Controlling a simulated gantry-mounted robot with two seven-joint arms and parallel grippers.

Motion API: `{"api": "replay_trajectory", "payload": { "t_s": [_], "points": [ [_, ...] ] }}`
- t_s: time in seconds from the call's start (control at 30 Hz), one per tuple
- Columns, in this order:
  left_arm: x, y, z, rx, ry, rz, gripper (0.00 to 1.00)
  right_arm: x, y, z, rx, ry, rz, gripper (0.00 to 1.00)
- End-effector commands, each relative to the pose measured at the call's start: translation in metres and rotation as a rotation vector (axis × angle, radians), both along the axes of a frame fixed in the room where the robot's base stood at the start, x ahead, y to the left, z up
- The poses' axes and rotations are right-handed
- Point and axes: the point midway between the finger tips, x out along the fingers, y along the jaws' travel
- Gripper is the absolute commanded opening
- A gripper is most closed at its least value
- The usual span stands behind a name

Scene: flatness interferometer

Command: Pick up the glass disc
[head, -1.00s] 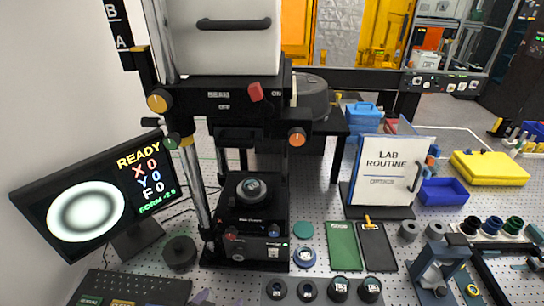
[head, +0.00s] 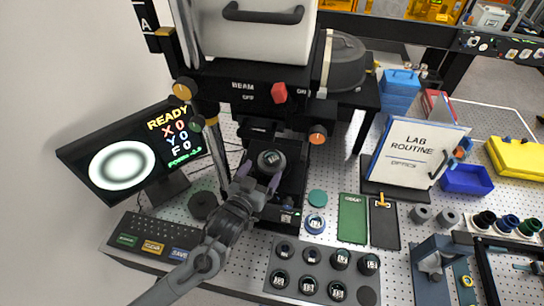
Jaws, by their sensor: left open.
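The glass disc (head: 271,159), round with a dark rim and a small label on top, sits on the black stage of the interferometer (head: 225,100). My left gripper (head: 259,177) comes in from the lower left. The gripper is open with nothing held; I cannot tell whether a finger touches the disc. The gripper hides part of the stage front. My right gripper is not in view.
A monitor (head: 125,170) reads READY at left, with a keypad (head: 150,240) before it. A grey tray (head: 325,268) holds several small labelled discs in front. The interferometer head overhangs the stage.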

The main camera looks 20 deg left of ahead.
Motion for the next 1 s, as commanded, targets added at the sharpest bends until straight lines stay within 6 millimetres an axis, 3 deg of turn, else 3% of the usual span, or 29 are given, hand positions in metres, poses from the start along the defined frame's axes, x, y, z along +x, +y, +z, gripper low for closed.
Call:
{"api": "replay_trajectory", "payload": {
  "t_s": [0.43,0.8,1.0],
  "points": [
    [0.046,-0.003,-0.006,0.001,-0.001,0.000,0.88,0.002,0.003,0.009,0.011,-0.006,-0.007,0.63],
    [0.053,-0.004,-0.008,0.000,0.000,-0.001,0.88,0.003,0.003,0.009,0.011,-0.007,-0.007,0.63],
    [0.053,-0.003,-0.008,0.000,0.000,-0.001,0.58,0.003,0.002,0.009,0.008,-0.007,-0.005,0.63]
  ]
}}
